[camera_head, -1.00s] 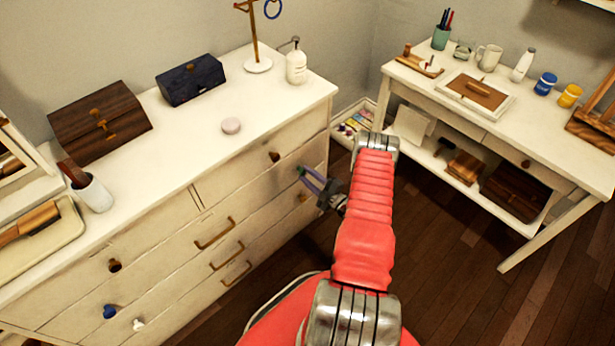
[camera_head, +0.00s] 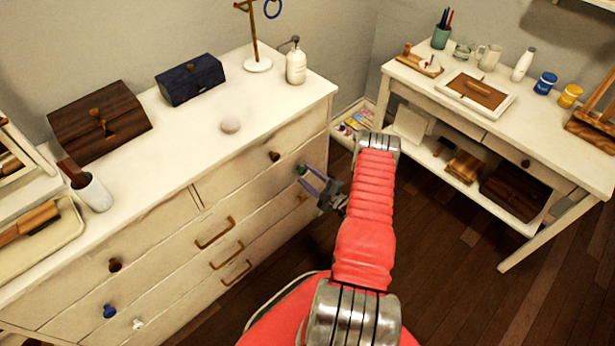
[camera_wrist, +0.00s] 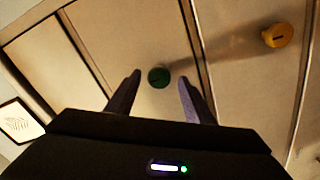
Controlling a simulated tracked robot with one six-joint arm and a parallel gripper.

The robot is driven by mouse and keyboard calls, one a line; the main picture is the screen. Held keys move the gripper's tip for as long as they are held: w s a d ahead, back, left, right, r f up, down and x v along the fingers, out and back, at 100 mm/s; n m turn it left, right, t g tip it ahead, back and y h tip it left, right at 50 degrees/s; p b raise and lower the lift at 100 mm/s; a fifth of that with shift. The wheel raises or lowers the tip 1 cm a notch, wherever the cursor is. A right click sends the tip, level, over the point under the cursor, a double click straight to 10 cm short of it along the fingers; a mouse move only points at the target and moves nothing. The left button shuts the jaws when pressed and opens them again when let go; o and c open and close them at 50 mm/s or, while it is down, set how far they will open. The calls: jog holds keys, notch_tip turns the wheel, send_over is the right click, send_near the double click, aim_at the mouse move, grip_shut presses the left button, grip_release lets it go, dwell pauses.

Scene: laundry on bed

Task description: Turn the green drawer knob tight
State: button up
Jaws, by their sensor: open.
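The green knob (camera_wrist: 159,77) sits on a drawer front of the white dresser (camera_head: 290,120). In the wrist view it shows between the two fingertips of my gripper (camera_wrist: 160,80), with a gap on each side. It has a short dark mark on its face. In the head view the green knob (camera_head: 302,169) is small, beside the tips of my gripper (camera_head: 309,180). My gripper is open and points at the drawer front. Whether the fingers reach past the knob's face cannot be told.
A yellow knob (camera_wrist: 277,36) is on the neighbouring drawer. A brown knob (camera_head: 274,156) is on the drawer above. A white desk (camera_head: 440,85) stands right; dark floor lies between.

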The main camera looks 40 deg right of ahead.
jog(key=s, duration=1.3)
jog(key=shift+s+d, duration=0.2)
jog(key=shift+s, duration=0.05)
